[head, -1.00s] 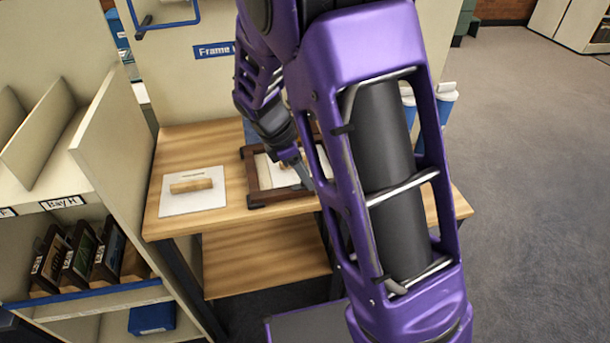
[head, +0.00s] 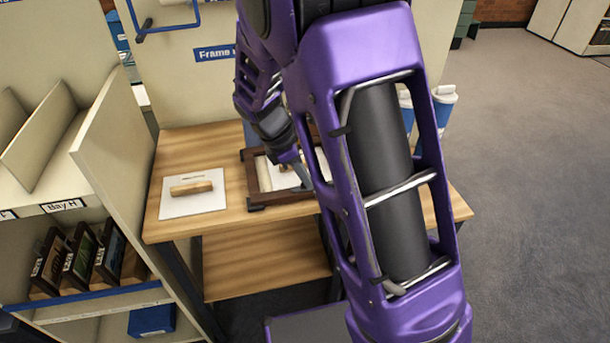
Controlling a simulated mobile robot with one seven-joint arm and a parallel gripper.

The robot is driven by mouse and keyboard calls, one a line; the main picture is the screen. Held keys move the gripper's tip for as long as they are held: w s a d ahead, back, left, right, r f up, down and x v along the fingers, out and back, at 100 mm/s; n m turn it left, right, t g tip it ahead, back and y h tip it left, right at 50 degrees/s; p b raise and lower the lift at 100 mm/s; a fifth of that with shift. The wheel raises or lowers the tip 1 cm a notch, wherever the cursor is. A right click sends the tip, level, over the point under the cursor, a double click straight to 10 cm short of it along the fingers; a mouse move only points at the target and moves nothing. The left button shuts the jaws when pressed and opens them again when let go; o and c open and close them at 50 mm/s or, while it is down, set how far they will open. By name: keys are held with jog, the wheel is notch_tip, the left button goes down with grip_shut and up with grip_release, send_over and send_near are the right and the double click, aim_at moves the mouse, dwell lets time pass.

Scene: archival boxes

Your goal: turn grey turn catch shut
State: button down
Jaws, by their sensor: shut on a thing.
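A dark brown frame (head: 254,196) with a pale inside lies on the wooden table, partly hidden behind my purple arm. My gripper (head: 305,180) points down at the inside of this frame. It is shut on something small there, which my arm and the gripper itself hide. I cannot make out a grey turn catch in this view.
A white board with a wooden block (head: 191,188) lies on the wooden table (head: 190,150) left of the frame. A shelf unit (head: 115,160) with several dark frames stands at the left. Blue-and-white bottles (head: 443,100) stand behind my arm. Open floor (head: 540,200) lies at the right.

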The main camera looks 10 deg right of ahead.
jog(key=shift+r, duration=0.1)
jog(key=m+g+p, duration=0.1)
jog(key=m+p, duration=0.2)
jog(key=m, duration=0.1)
jog(key=shift+w+r+g, duration=0.1)
jog(key=shift+g, duration=0.3)
jog(key=m+g+y+p, duration=0.1)
jog(key=m+p, duration=0.1)
jog(key=m, duration=0.2)
jog(key=shift+w+d+m+p, duration=0.1)
jog(key=shift+m+p, duration=0.3)
jog(key=m, duration=0.2)
jog(key=m+g+y+p, duration=0.1)
jog(key=m, duration=0.1)
jog(key=shift+w+d+y, duration=0.1)
jog(key=shift+d+y, duration=0.05)
jog(key=shift+y, duration=0.15)
jog(key=m, duration=0.2)
jog(key=m+y+p, duration=0.1)
jog(key=m, duration=0.1)
jog(key=shift+m+g+y, duration=0.3)
jog(key=shift+f+m, duration=0.2)
jog(key=shift+m, duration=0.1)
jog(key=c, duration=1)
grip_release()
jog(key=shift+o, duration=0.2)
